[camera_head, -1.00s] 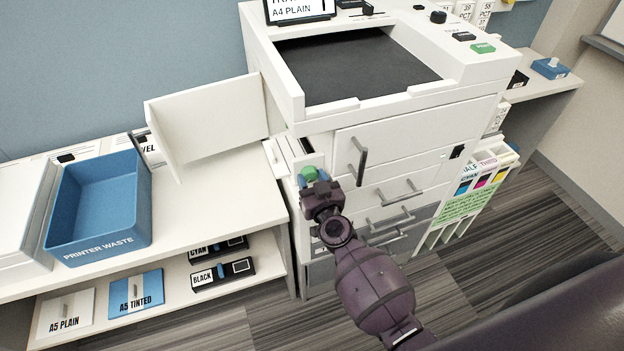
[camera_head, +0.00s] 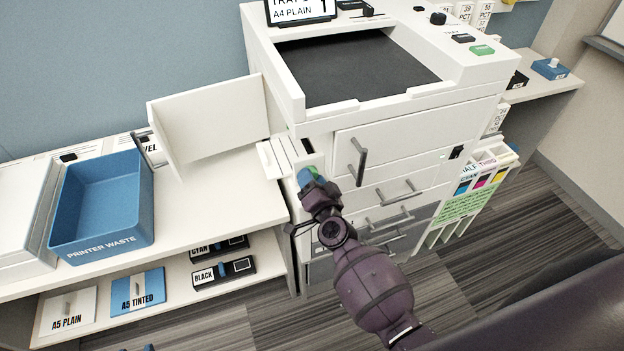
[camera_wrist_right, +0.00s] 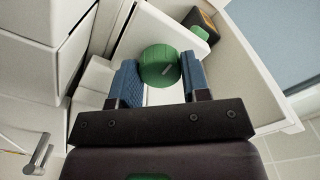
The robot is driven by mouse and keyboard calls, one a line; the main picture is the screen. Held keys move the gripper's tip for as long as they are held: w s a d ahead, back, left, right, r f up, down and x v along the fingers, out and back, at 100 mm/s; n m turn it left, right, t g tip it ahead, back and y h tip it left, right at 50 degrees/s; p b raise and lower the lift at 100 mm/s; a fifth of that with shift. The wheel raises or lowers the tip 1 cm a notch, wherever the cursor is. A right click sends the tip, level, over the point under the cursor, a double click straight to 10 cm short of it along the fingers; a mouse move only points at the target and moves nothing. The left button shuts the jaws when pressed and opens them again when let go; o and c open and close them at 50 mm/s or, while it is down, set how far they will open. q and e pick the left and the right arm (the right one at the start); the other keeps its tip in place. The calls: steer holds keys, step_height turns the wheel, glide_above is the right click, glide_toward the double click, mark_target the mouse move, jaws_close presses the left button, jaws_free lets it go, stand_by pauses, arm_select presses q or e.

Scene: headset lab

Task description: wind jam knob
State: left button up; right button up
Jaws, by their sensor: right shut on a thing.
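The green jam knob (camera_wrist_right: 159,66) is a ribbed round knob with a pale mark on its face. It sits at the printer's open left side. In the head view the knob (camera_head: 307,174) is partly hidden by my right gripper (camera_head: 315,183). In the right wrist view the blue fingers of the right gripper (camera_wrist_right: 160,82) stand on both sides of the knob, shut on it. A small blue and dark piece cut off at the head view's bottom edge may be my left gripper (camera_head: 148,348); its jaws cannot be made out.
The white printer (camera_head: 400,125) has a side door (camera_head: 210,120) swung open to the left. Drawer handles (camera_head: 358,162) stick out right of my gripper. A blue waste bin (camera_head: 100,210) stands on the left counter (camera_head: 240,195). Cartridges lie on the shelf below.

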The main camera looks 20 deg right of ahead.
steer(key=m, duration=0.6)
steer(key=shift+m, duration=0.4)
stand_by(0.3)
steer(key=o, duration=0.6)
steer(key=shift+o, duration=0.2)
steer(key=s, duration=1.1)
steer(key=shift+d, duration=0.15)
